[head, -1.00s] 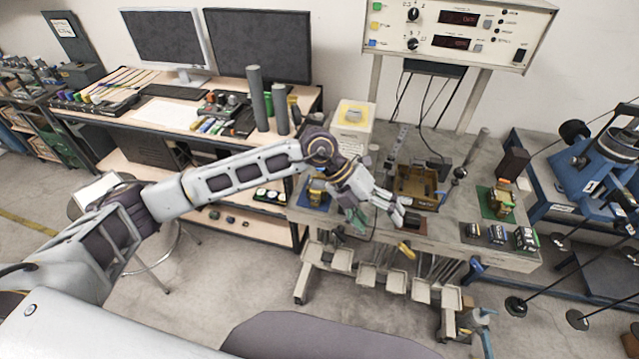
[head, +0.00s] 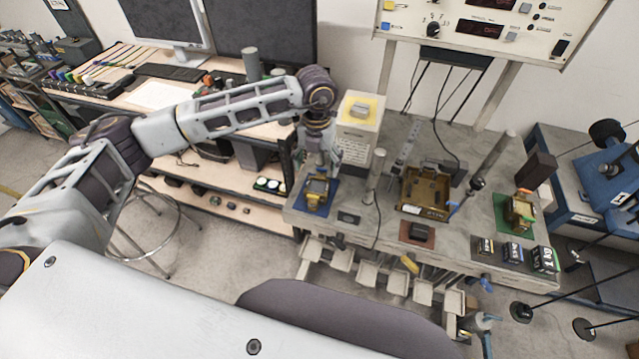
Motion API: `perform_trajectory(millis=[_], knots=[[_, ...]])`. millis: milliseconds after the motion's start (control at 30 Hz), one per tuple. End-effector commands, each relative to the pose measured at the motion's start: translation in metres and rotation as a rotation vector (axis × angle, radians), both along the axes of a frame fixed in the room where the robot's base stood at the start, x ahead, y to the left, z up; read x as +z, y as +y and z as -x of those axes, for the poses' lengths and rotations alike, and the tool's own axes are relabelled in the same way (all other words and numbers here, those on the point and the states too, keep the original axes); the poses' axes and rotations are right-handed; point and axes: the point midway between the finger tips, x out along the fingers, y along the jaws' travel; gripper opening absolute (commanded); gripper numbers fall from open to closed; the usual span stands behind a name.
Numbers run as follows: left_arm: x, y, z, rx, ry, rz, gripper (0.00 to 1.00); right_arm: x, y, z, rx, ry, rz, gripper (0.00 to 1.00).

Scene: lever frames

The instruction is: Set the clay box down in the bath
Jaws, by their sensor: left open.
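The bath looks to be the amber-brown open container (head: 403,197) in the middle of the bench, with a pale label on its front. A low clay-brown piece (head: 428,240) with a dark top sits on the bench in front of it, apart from it. I take it for the clay box, but its shape is hard to make out. My left gripper (head: 320,172) is open and empty, pointing down over the blue mat (head: 311,205) with a brass-coloured device on it, left of both. The fingertips are partly unclear. My right gripper is not in view.
A white box with a yellow top (head: 357,125) stands just right of my left gripper. Upright grey posts (head: 374,170) flank the bath. A green mat (head: 503,213) with another device and several small dark blocks (head: 513,252) lie at the right. Small trays hang below the front edge.

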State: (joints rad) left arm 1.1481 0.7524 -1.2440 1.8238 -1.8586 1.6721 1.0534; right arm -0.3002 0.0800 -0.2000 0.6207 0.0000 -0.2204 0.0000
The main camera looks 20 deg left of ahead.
Motion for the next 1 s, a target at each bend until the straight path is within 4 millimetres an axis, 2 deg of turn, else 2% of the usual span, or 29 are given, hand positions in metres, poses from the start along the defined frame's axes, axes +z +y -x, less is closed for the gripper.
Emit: perform_trajectory(millis=[567,1000], knots=[[-0.004,0.000,0.000,0.001,0.000,-0.001,0.80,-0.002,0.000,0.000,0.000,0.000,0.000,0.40],[-0.032,0.000,0.000,0.001,0.000,-0.001,0.80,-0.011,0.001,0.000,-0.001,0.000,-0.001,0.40]])
